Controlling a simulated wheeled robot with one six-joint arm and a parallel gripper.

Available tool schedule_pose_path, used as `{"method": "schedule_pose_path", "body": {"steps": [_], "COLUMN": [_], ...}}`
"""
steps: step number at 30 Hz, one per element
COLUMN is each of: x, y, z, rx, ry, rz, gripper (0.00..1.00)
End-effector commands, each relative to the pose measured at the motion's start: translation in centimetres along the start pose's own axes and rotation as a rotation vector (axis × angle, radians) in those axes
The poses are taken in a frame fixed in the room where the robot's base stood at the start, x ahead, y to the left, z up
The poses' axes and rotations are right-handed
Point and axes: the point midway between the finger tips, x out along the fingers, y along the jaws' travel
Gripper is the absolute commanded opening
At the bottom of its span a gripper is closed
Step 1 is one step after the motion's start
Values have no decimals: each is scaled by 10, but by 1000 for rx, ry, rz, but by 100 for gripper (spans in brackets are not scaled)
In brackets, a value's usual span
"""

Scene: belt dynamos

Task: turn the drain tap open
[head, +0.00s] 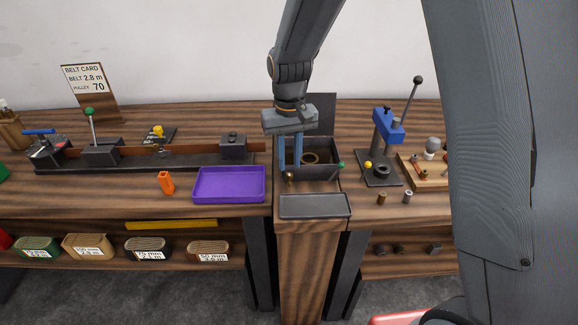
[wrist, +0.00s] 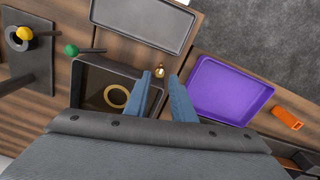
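A dark open box (head: 322,172) stands at the middle of the bench, with a brass ring (head: 310,158) inside; the box also shows in the wrist view (wrist: 84,84). A lever with a green ball (head: 341,164) sticks out at its front right; it also shows in the wrist view (wrist: 71,50). A small brass knob (wrist: 159,70) stands beside the box. I cannot tell for sure which of the two is the drain tap. My gripper (head: 290,166) points down at the box's left side. Its blue fingers are apart, with the brass knob near their tips and no visible grip on it.
A shallow grey tray (head: 315,206) lies in front of the box. A purple tray (head: 229,185) and an orange piece (head: 166,182) lie to the left. A blue press (head: 387,130) with a tall lever stands to the right. A dark panel rises behind the box.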

Motion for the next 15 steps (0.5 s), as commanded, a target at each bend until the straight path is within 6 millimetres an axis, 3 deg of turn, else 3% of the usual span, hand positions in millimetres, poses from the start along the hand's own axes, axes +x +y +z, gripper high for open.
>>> {"method": "schedule_pose_path", "body": {"steps": [6, 15], "x": [26, 35], "y": [0, 0], "z": [1, 0], "rx": [0, 0], "ry": [-2, 1], "rz": [0, 0], "gripper": [23, 23]}}
